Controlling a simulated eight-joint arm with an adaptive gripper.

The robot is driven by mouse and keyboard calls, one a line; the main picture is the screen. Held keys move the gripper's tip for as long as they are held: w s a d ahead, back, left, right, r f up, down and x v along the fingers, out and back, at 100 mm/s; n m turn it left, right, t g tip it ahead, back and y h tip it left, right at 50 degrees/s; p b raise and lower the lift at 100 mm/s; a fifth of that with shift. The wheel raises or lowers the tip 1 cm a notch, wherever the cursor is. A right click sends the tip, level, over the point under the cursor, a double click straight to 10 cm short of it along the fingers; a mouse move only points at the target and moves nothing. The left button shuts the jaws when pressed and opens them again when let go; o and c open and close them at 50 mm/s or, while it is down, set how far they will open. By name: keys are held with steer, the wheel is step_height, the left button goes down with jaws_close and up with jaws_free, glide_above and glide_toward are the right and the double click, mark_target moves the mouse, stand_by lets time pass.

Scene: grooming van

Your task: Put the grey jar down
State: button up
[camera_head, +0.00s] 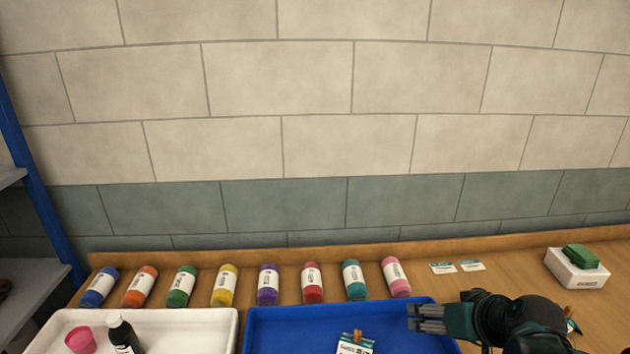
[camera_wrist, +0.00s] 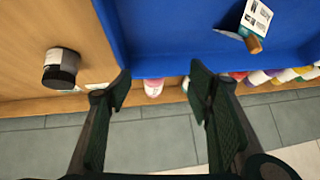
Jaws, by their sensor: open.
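A dark grey jar with a pale label (camera_wrist: 61,68) rests on the wooden counter at the left of the wrist view. I cannot clearly make it out in the head view, where my arm covers part of the counter. My gripper (camera_wrist: 161,82) is open, with nothing between its fingers. It is apart from the jar, which lies to the left of the fingers in the wrist view. In the head view my gripper (camera_head: 427,318) is over the right part of the blue tray (camera_head: 290,317).
A white tray (camera_head: 190,318) holds a black bottle (camera_head: 122,336) and a pink cup (camera_head: 80,340). A labelled packet (camera_head: 355,344) lies in the blue tray. A white block with a green top (camera_head: 577,268) is at right.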

steer(key=s+a+r, duration=0.3)
steer(key=a, duration=0.2)
steer(key=s+a+r+g+h, duration=0.1)
steer(key=s+a+r, duration=0.2)
steer(key=s+a, duration=0.1)
steer(key=shift+a+h, duration=0.3)
steer(key=shift+a, duration=0.3)
steer(key=shift+s, duration=0.1)
stand_by(0.9)
